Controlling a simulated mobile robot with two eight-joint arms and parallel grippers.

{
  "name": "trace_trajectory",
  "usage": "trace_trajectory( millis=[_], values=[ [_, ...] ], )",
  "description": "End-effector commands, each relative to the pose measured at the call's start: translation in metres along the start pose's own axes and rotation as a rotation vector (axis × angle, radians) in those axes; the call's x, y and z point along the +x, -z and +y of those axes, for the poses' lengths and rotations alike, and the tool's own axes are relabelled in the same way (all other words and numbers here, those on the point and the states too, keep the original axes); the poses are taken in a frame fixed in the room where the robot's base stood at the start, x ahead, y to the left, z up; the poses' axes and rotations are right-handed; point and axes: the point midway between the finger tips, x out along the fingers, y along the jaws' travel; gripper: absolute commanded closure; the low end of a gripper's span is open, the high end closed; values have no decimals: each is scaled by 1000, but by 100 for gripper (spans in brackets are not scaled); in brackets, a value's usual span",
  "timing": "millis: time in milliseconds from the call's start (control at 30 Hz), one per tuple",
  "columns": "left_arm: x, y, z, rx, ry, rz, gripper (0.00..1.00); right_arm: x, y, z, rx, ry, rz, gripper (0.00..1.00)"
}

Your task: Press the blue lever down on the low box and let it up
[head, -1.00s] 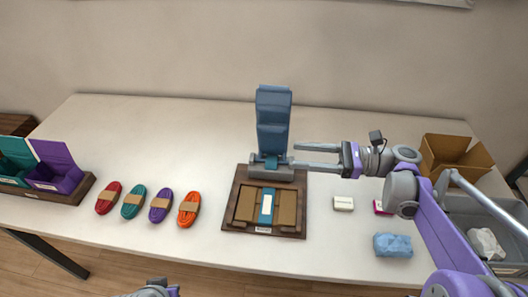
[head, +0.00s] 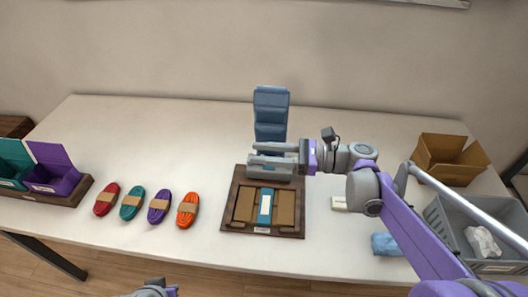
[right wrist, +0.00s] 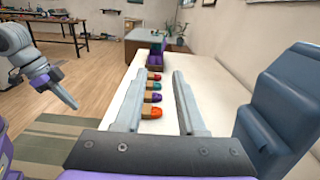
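The blue lever (head: 271,115) stands upright at the back of the low box (head: 240,232), a dark wooden base with brown panels and a blue strip. My right gripper (head: 253,153) reaches across in front of the lever's lower part, fingers apart with nothing seen between them. In the right wrist view the open fingers (right wrist: 157,75) point along the table, and the lever (right wrist: 285,110) stands close on the right, outside them. Contact cannot be told. My left gripper (right wrist: 62,90) hangs at the left of the wrist view; its finger opening is unclear.
Several cord bundles, such as the orange one (head: 187,210), lie left of the box. A white block (head: 339,204) and a blue packet (head: 386,244) lie right. A cardboard box (head: 450,160) and grey bin (head: 470,240) stand far right. The back left table is clear.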

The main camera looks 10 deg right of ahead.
Motion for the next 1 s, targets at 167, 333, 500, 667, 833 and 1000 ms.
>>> trace_trajectory(
  millis=[167,333,500,667,833,1000],
  values=[
    [0,0,0,0,0,0,100,0,0,0,0,0,0,95],
    [0,0,0,0,0,0,100,0,0,0,0,0,0,100],
    [0,0,0,0,0,0,100,0,0,0,0,0,0,100],
    [0,0,0,0,0,0,100,0,0,0,0,0,0,100],
    [0,0,0,0,0,0,100,0,0,0,0,0,0,100],
    [0,0,0,0,0,0,100,0,0,0,0,0,0,100]
  ],
)
